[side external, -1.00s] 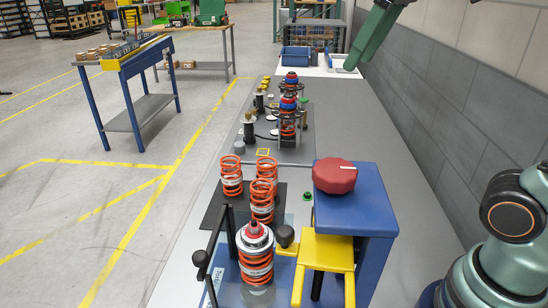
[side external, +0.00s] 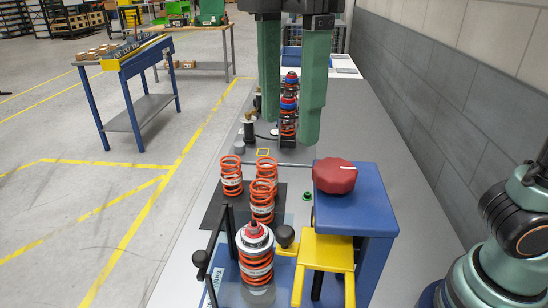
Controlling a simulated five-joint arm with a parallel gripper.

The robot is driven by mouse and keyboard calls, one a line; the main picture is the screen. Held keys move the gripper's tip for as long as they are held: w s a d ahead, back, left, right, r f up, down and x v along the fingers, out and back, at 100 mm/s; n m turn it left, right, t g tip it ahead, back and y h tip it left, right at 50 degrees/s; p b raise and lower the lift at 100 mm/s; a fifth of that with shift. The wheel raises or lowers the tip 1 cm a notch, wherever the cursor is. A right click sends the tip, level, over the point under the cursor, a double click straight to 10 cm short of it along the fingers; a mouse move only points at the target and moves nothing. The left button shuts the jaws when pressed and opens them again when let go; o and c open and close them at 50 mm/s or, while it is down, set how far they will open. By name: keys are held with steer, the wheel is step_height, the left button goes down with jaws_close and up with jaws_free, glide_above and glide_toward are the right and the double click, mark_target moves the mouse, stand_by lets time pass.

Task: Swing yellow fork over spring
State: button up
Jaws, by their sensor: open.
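The yellow fork (side external: 325,253) is attached at the front of a blue block (side external: 362,205) that carries a red knob (side external: 334,176). Its prongs point toward the camera, and it lies to the right of the orange spring (side external: 256,262), not over it. That spring stands upright in the fixture around a silver and red-tipped part (side external: 254,234). My gripper (side external: 290,130) hangs above the bench beyond the fixture, with two green fingers wide apart and nothing between them that I can see held. It is apart from the fork.
Several loose orange springs (side external: 232,176) stand on a black plate behind the fixture. A black lever with a ball knob (side external: 201,258) stands left of the spring. Assembled shock absorbers (side external: 289,105) stand farther back. A grey wall runs along the right.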

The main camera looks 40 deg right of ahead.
mark_target(285, 230)
step_height(285, 230, down, 16)
steer(key=shift+r, duration=0.15)
stand_by(0.6)
steer(key=shift+c, duration=0.3)
jaws_close()
stand_by(1.1)
